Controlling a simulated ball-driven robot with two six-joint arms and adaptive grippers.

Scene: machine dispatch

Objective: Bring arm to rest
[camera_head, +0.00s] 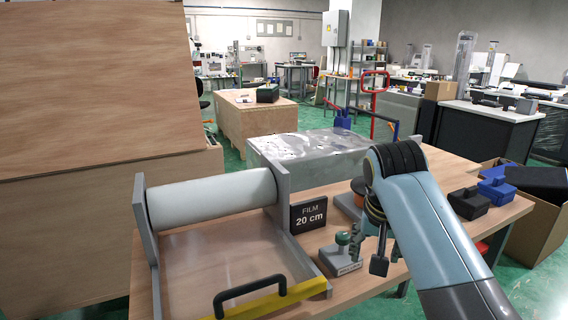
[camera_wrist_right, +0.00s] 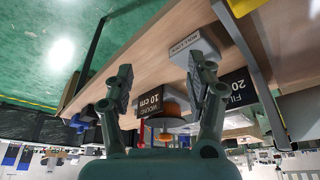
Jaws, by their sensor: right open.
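My right arm (camera_head: 425,215) reaches in from the lower right in the head view and bends down over the wooden bench. My right gripper (camera_head: 372,256) hangs beside a small block with a green-topped knob (camera_head: 341,262); whether they touch is unclear. In the right wrist view the gripper (camera_wrist_right: 162,88) is open, its two fingers wide apart with nothing held between them. Beyond the fingers are a "10 cm" sign (camera_wrist_right: 152,102) and an orange spool (camera_wrist_right: 176,105). My left gripper is not in view.
A film roll (camera_head: 212,198) in a grey frame, with a black handle on a yellow bar (camera_head: 270,297), fills the bench's left. A "FILM 20 cm" sign (camera_head: 309,213) stands mid-bench. Black (camera_head: 468,203) and blue (camera_head: 496,191) boxes sit at the right; a cardboard box (camera_head: 540,215) is beyond.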

